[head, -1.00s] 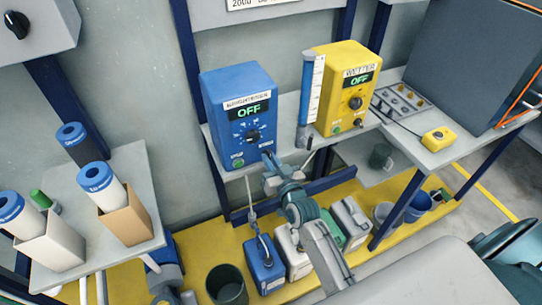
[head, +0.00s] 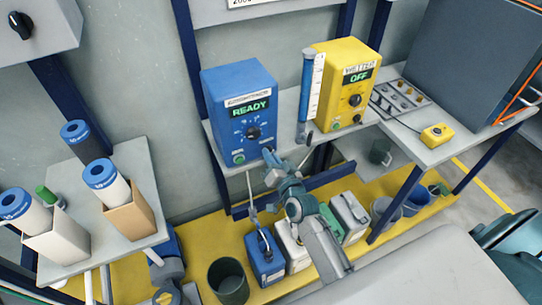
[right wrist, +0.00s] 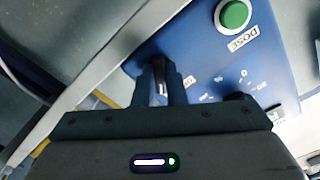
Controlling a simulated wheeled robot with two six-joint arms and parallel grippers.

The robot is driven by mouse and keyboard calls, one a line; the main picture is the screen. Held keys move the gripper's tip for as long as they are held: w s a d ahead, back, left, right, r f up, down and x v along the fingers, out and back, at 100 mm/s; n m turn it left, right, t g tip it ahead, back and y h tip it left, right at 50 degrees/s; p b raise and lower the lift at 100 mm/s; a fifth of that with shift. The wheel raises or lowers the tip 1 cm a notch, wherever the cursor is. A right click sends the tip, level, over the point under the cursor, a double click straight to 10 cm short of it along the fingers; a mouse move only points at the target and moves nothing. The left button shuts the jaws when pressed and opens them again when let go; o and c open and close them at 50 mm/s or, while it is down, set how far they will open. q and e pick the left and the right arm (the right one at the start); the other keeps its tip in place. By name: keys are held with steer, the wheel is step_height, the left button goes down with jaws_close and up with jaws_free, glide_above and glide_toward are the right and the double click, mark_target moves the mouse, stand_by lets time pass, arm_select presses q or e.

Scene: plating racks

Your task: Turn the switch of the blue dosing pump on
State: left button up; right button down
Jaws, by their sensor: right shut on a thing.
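The blue dosing pump (head: 240,110) stands on the grey shelf, and its display reads READY. Its front has a dial (head: 253,133) and a green button (head: 239,158); the button labelled DOSE shows in the right wrist view (right wrist: 234,15). My right gripper (head: 270,158) is at the lower right of the pump's front. In the right wrist view the fingers (right wrist: 160,80) are shut on the small dark switch, which they mostly hide. My left gripper is not in view.
A yellow pump (head: 345,90) reading OFF and a clear-and-blue column (head: 308,90) stand to the right of the blue pump. Several canisters and a dark bin (head: 228,282) stand below on the yellow platform. A side table with cartridges (head: 105,180) is at left.

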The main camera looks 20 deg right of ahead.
steer(key=c, duration=1.5)
jaws_free()
steer(key=shift+s+d+b, duration=0.2)
steer(key=shift+s+b, duration=0.9)
steer(key=shift+s, duration=4.35)
